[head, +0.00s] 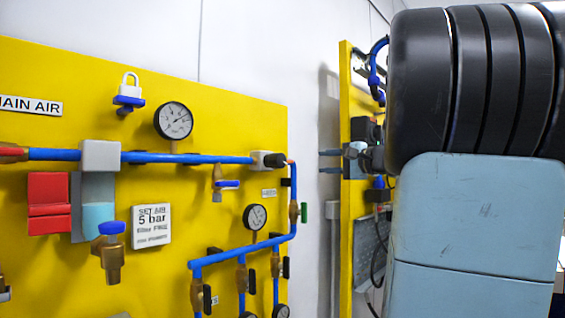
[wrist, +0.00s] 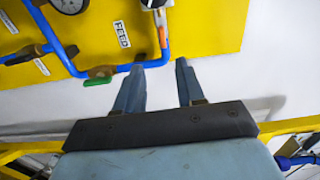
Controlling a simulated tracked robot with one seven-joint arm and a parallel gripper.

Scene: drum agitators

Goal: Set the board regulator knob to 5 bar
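The board regulator is a grey block with a black knob (head: 276,160) at the right end of the upper blue pipe in the head view. A dark part at the top edge of the wrist view (wrist: 154,3) may be this knob, but it is cut off. A white sign (head: 151,225) reads "SET AIR 5 bar". A large round gauge (head: 173,120) stands above the pipe; its exact reading is too small to tell. My gripper (wrist: 160,66) is open and empty in the wrist view, with its left fingertip in front of or close to a blue pipe. The head view does not show the fingers.
The yellow board (head: 60,90) carries a padlock (head: 129,92), a red block (head: 48,203), a blue-capped valve (head: 110,258) and a smaller gauge (head: 255,217). A green handle (wrist: 97,81) sits left of my fingers. A second yellow panel (head: 346,170) stands behind my arm.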

